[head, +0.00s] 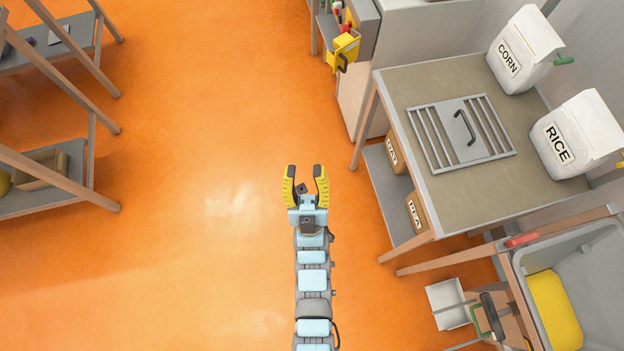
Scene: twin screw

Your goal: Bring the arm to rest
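My gripper (305,185) has yellow and black fingers and a pale blue body. Its fingers are spread apart with nothing between them, above the orange floor. My arm runs straight down from it to the bottom edge of the head view. The gripper is left of the grey-topped table (465,200) and touches nothing that I can see.
A corn bag (520,50) and a rice bag (573,135) stand on the table behind a metal grate (460,133). Boxes sit on its lower shelf (387,195). A grey bin (590,270) is bottom right. Wooden racks (60,170) stand left. The orange floor (200,120) between is clear.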

